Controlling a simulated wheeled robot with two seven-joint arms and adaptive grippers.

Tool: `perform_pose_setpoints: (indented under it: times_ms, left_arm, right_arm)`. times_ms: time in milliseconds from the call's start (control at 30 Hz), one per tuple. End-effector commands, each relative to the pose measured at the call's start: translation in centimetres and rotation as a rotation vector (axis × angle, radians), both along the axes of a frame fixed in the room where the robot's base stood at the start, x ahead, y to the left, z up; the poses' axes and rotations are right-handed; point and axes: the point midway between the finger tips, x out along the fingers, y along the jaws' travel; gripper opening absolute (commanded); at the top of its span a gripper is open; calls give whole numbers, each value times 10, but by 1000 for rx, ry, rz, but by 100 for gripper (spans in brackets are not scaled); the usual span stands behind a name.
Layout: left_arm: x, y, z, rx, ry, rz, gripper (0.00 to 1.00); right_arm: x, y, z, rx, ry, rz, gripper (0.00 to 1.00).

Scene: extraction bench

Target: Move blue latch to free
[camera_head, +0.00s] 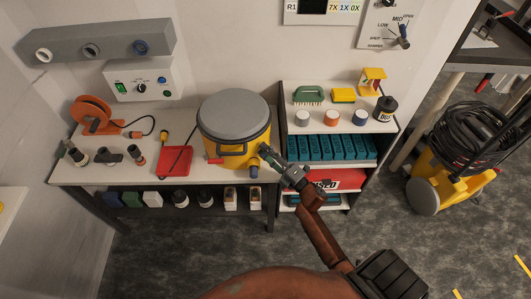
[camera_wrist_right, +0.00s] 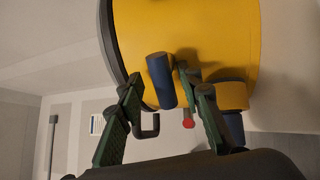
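The yellow canister (camera_head: 235,148) with a grey lid (camera_head: 234,113) stands on the bench. In the right wrist view its yellow wall (camera_wrist_right: 200,30) fills the upper middle. The blue latch (camera_wrist_right: 160,80) appears there as a short blue cylinder at the wall, slightly tilted. My right gripper (camera_wrist_right: 168,92) is open, one green finger on each side of the blue latch; I cannot tell if either touches it. In the head view my right gripper (camera_head: 270,158) is at the canister's front right side and largely hides the latch. My left gripper is not in view.
A yellow port with a dark blue end (camera_wrist_right: 235,128) lies right of the fingers. A red-tipped part (camera_wrist_right: 188,123) is between them. A red tray (camera_head: 175,163) lies left of the canister. A shelf with teal boxes (camera_head: 330,148) stands to the right.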

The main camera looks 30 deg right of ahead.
Motion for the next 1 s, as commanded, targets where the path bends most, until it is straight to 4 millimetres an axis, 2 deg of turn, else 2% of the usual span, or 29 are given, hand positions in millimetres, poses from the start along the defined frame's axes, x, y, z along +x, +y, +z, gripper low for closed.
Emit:
perform_pose_setpoints:
  times_ms: [167,267,700,833,1000]
  left_arm:
    - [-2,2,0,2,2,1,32]
    - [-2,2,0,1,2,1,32]
    - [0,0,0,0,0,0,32]
    - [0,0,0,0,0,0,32]
    - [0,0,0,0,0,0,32]
  right_arm:
    - [-1,1,-3,1,5,1,33]
    - [-9,-1,-6,1,8,-1,33]
    - [-89,-22,-22,0,6,-3,33]
    - [-105,-25,-24,0,4,-2,33]
    - [-114,-27,-25,1,2,-1,33]
